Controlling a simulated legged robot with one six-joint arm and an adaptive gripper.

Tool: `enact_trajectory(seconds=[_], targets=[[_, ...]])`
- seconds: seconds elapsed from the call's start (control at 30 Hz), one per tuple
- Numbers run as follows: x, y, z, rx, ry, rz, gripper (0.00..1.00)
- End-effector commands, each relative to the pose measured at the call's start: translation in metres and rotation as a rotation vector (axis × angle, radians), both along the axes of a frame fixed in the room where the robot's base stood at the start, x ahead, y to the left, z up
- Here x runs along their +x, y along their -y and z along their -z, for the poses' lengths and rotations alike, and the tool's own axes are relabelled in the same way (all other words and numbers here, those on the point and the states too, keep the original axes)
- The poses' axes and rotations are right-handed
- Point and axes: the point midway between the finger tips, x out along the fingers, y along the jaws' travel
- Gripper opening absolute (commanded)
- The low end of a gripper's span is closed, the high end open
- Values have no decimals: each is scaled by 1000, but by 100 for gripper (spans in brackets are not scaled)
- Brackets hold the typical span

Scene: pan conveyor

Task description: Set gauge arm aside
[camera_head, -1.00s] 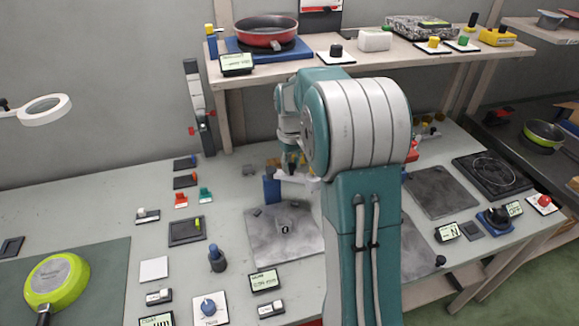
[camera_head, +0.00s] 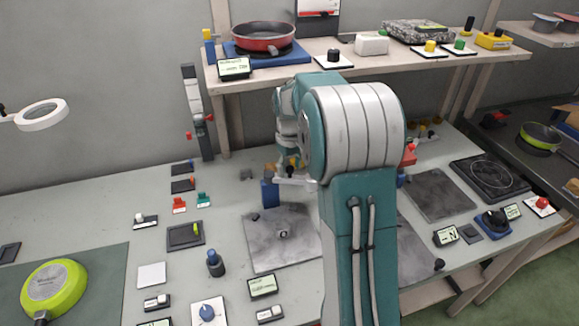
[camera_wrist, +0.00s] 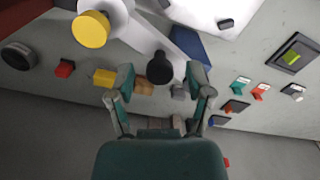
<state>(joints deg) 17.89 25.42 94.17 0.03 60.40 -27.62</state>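The gauge arm (camera_head: 296,182) is a pale bar beside a blue post (camera_head: 270,193), above a grey stone plate (camera_head: 262,258). In the wrist view the bar (camera_wrist: 150,38) runs diagonally, with the blue post (camera_wrist: 190,46) beside it and a black knob (camera_wrist: 160,68) at its near end. My gripper (camera_wrist: 161,84) is open, and its two fingers stand on either side of the knob in the picture. I cannot tell how far it is from the knob. In the head view my gripper (camera_head: 288,163) is small and partly hidden by my arm.
A yellow round knob (camera_wrist: 90,29) and a red block (camera_wrist: 64,68) show left of my gripper in the wrist view. A shelf (camera_head: 290,65) with a red pan (camera_head: 263,38) overhangs the back of the table. Several small switches and displays cover the table's left front.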

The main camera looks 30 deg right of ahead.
Motion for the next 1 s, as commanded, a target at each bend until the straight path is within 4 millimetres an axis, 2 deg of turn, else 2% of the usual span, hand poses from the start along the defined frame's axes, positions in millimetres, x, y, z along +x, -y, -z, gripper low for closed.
enact_trajectory(seconds=[0.27,0.37,0.7,1.0], targets=[[0,0,-2,-1,1,0,68],[0,0,-11,-2,2,0,68],[2,0,-65,-1,3,0,68],[2,0,-75,-2,2,0,68]])
